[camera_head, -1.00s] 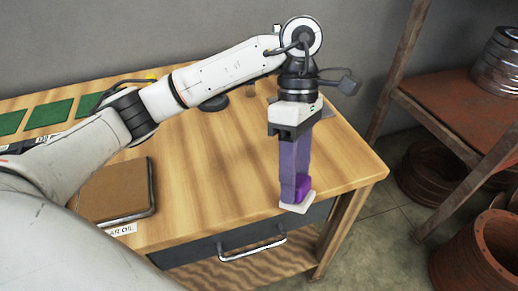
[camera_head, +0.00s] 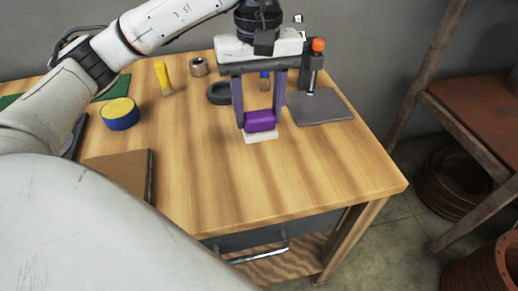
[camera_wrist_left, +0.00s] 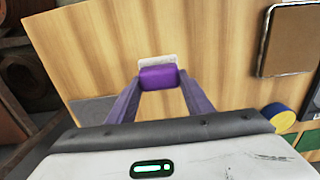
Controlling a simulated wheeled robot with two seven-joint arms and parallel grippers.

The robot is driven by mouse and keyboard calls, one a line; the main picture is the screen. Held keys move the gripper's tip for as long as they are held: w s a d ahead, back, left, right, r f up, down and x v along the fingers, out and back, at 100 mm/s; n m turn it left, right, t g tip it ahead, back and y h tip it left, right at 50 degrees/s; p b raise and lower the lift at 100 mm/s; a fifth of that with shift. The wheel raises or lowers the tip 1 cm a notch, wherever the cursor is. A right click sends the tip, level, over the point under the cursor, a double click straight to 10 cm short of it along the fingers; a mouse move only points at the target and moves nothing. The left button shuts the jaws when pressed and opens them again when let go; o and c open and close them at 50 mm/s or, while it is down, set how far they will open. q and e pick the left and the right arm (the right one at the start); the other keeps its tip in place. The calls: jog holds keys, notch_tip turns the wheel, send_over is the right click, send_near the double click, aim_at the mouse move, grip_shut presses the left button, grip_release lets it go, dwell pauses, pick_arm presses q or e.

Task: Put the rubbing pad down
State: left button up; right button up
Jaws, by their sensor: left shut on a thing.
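The rubbing pad (camera_head: 260,121) has a purple grip on a white base. My left gripper (camera_head: 259,122) is shut on its purple grip, one finger on each side. The pad's white base faces down, over the wooden table top near its middle. I cannot tell whether the base touches the wood. In the left wrist view the pad (camera_wrist_left: 158,77) sits between the fingertips of my left gripper (camera_wrist_left: 159,80), with the white base showing beyond the purple grip. My right gripper is not in view.
The wooden table (camera_head: 290,185) is clear in front of the pad. Behind stand a dark ring (camera_head: 218,93), a metal nut (camera_head: 199,67), a yellow-handled brush (camera_head: 163,78) and a grey plate (camera_head: 335,108) with an orange-topped post. A blue-yellow roll (camera_head: 120,113) and brown board (camera_head: 120,172) lie left.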

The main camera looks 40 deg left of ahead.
pick_arm(q)
notch_tip(320, 180, down, 8)
jog(key=shift+f+b, duration=0.1)
jog(key=shift+b, duration=0.2)
jog(key=shift+s+f, duration=0.1)
jog(key=shift+f, duration=0.1)
jog(key=shift+c, duration=0.6)
jog(key=o, duration=1.4)
jog(key=shift+c, duration=0.2)
jog(key=shift+f, duration=0.2)
jog(key=r, duration=0.6)
jog(key=w+r, duration=0.1)
jog(key=r, duration=0.2)
jog(key=shift+d+p, duration=0.25)
jog(key=shift+p, duration=0.15)
jog(key=shift+r, duration=0.7)
